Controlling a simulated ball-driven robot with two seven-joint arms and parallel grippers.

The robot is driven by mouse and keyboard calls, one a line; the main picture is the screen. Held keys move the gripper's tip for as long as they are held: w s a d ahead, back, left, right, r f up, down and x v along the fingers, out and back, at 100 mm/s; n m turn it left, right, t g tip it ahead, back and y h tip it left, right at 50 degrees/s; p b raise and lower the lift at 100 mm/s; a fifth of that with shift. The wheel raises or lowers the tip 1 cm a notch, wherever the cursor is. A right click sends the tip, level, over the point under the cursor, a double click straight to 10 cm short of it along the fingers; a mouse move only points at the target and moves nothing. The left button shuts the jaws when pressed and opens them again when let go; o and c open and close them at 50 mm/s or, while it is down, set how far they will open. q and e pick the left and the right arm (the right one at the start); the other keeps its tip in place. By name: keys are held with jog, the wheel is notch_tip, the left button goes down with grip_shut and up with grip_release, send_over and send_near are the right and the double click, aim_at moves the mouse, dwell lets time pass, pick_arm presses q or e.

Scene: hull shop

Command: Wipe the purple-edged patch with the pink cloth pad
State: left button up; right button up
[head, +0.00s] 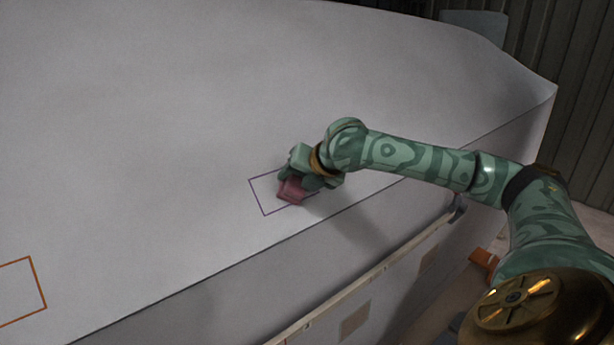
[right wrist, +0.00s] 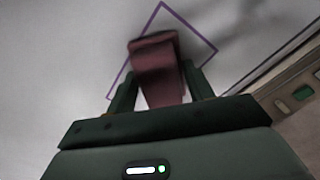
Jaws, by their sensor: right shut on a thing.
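The purple-edged patch (head: 263,194) is a thin rectangle outlined on the grey hull surface (head: 170,120), near the hull's lower edge. My right gripper (head: 303,183) is over the patch and shut on the pink cloth pad (head: 290,190). The pad covers part of the patch, and the arm hides some of its right side. In the right wrist view, the pad (right wrist: 158,70) sits between the two fingers, with the purple outline (right wrist: 190,27) around and beyond it. I cannot tell for certain whether the pad touches the surface. My left gripper is not in view.
An orange-edged patch (head: 43,283) is at the lower left of the hull. Below the hull edge runs a pale wooden rail (head: 350,284). An orange object (head: 484,258) is at the lower right, near my arm. The hull left of the pad is clear.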

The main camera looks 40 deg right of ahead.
aim_at(257, 197)
jog(key=shift+w+a, duration=0.2)
jog(key=shift+a, duration=1.3)
jog(key=shift+w+a, duration=0.15)
jog(key=shift+a, duration=1.35)
jog(key=shift+w+a, duration=0.2)
jog(key=shift+a, duration=1.3)
jog(key=shift+s+r, duration=0.1)
jog(key=shift+r, duration=0.05)
jog(key=shift+s+r, duration=0.3)
jog(key=shift+s, duration=0.1)
jog(key=v, duration=0.5)
jog(key=shift+w, duration=0.1)
